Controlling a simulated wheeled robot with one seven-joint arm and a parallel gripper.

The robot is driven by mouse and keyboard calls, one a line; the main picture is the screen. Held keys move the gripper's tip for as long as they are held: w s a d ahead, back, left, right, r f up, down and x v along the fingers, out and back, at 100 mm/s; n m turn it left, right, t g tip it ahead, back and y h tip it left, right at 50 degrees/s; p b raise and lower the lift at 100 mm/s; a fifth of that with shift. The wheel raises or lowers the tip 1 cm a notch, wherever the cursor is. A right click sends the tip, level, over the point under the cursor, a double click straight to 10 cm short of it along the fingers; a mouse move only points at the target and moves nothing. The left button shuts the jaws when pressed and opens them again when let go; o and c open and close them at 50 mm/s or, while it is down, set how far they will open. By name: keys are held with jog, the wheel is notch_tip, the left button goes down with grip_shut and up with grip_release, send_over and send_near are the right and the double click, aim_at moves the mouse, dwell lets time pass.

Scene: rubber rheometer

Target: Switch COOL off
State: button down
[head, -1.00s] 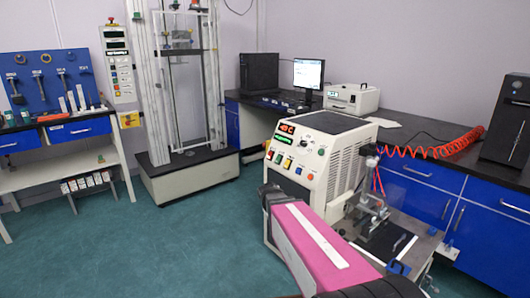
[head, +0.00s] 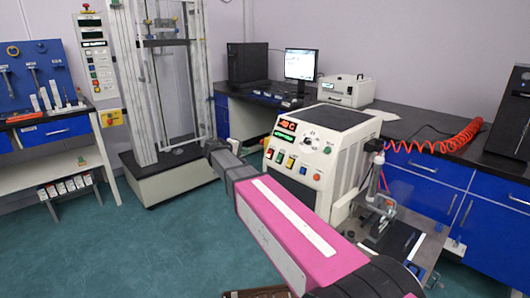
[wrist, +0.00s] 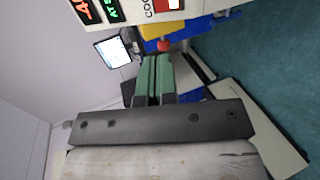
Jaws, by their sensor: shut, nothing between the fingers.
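The COOL switch (wrist: 169,5) shows at the top edge of the wrist view, lit red, with part of its label beside it. It sits on the cream front panel of the rheometer (head: 325,160), which carries lit displays and coloured buttons in the head view. I cannot single out the COOL switch there. My gripper (wrist: 157,62) has green fingers, closed together and empty. It is apart from the switch, which lies above the fingertips in the wrist picture. In the head view my pink and grey arm reaches up beside the panel's left side; the fingers are not clearly visible there.
A red knob (wrist: 163,45) and a yellow part (wrist: 160,31) show close to the fingertips in the wrist view. The clamp fixture (head: 376,205) stands right of the rheometer. A tall test frame (head: 160,85) stands behind left. Open green floor (head: 120,245) lies left.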

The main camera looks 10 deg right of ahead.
aim_at(269, 151)
jog(key=x, duration=1.4)
jog(key=shift+f, duration=0.1)
jog(key=shift+d, duration=0.1)
jog(key=shift+w+d+g+y, duration=0.2)
jog(key=shift+g+y, duration=0.1)
jog(key=shift+y, duration=0.1)
jog(key=shift+d+r, duration=0.15)
jog(key=shift+r, duration=0.6)
jog(key=shift+s+r, duration=0.1)
